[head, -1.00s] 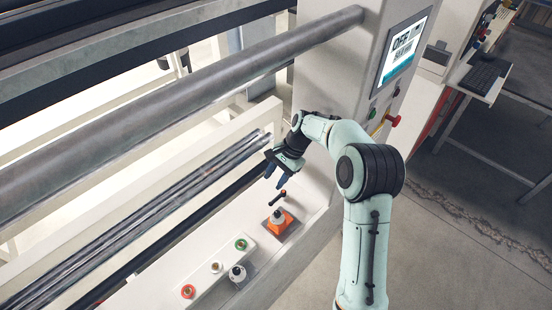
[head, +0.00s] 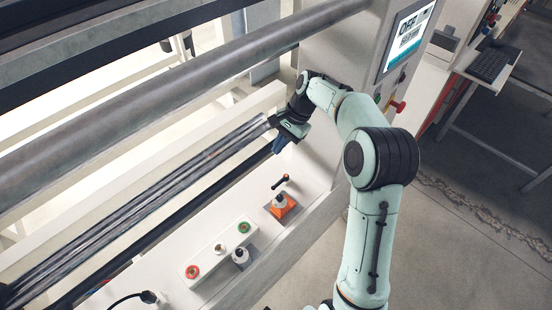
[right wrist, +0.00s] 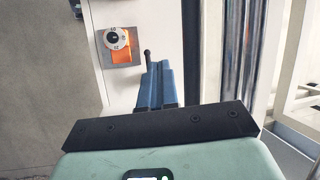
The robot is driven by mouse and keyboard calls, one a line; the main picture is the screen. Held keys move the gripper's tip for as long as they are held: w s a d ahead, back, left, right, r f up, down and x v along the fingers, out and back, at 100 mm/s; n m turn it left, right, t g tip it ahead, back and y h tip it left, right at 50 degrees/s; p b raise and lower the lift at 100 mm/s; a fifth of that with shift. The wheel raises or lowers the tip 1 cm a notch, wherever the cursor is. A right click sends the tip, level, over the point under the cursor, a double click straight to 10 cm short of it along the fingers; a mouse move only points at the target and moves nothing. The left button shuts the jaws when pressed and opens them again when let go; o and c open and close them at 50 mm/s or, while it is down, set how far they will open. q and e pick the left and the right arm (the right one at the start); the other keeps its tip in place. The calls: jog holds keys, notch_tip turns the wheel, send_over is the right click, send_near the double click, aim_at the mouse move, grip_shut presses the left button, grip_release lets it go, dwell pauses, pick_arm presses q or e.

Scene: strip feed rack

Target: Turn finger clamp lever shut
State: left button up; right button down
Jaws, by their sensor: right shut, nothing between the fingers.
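In the right wrist view my right gripper (right wrist: 155,66) partly hides the lever's surroundings. My left gripper is not in view.
A white strip with a green-ringed knob (head: 244,227) and a red-ringed knob (head: 192,271) lies left of the orange block, with a grey-white knob (head: 240,256) beside it. Metal rails (head: 150,205) run behind. The machine's panel column (head: 350,70) stands close to my right arm.

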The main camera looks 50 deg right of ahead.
notch_tip(320, 180, down, 5)
jog(key=s+n+h+b, duration=0.1)
jog(key=n+h+b, duration=0.15)
jog(key=n, duration=0.45)
jog(key=n+t+h+b, duration=0.2)
jog(key=n+b, duration=0.2)
jog(key=n, duration=0.6)
send_near(276, 186)
jog(key=w+f, duration=0.1)
jog(key=f, duration=0.1)
jog(key=w+f, duration=0.4)
jog(key=f, duration=0.1)
jog(key=shift+w+d, duration=0.1)
jog(key=shift+w, duration=0.1)
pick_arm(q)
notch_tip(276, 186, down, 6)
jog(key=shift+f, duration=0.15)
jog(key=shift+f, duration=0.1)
pick_arm(e)
jog(key=shift+s, duration=0.1)
jog(key=shift+s+f+b, duration=0.1)
jog(key=shift+s+b, duration=0.8)
jog(key=shift+s, duration=0.25)
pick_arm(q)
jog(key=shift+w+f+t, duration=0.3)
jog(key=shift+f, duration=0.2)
